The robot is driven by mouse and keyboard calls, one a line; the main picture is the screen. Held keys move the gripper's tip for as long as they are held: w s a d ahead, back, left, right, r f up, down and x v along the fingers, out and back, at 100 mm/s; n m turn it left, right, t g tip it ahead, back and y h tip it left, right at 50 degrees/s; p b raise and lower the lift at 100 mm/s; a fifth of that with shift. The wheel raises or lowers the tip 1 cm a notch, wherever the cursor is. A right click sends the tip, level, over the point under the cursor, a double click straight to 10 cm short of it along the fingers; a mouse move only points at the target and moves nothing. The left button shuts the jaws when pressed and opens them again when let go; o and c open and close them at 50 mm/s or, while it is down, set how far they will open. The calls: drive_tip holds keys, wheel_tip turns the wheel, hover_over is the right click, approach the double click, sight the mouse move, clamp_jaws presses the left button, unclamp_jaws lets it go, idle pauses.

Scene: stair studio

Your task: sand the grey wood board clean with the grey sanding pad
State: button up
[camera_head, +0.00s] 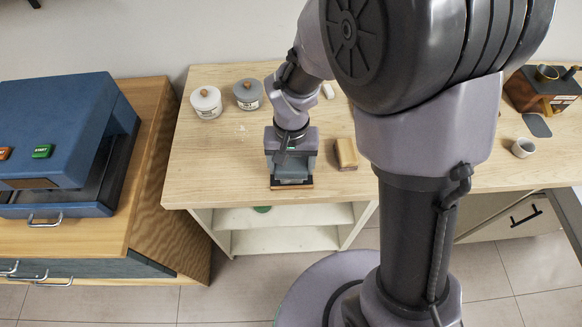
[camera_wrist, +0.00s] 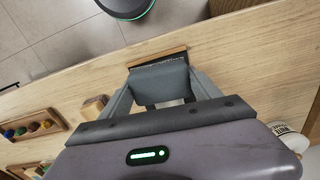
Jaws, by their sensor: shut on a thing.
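My gripper (camera_head: 291,158) points down near the front edge of the wooden table and is shut on the grey sanding pad. In the wrist view the pad (camera_wrist: 160,77) sits between the fingers of my gripper (camera_wrist: 161,88). The board (camera_head: 292,186) lies under the pad. It shows a brown edge and a dark grey strip of its top; its brown edge also shows in the wrist view (camera_wrist: 158,57). The pad and gripper hide most of the board's face. I cannot tell whether the pad touches it.
A tan block (camera_head: 346,154) stands close to the right of the board. A white jar (camera_head: 206,103) and a grey jar (camera_head: 248,95) stand behind. A blue machine (camera_head: 60,130) is on the left cabinet. A small cup (camera_head: 523,148) is far right. The table left of the board is clear.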

drive_tip(key=shift+r+p, duration=2.3)
drive_tip(key=shift+r, duration=0.8)
drive_tip(key=shift+w+d+f, duration=0.1)
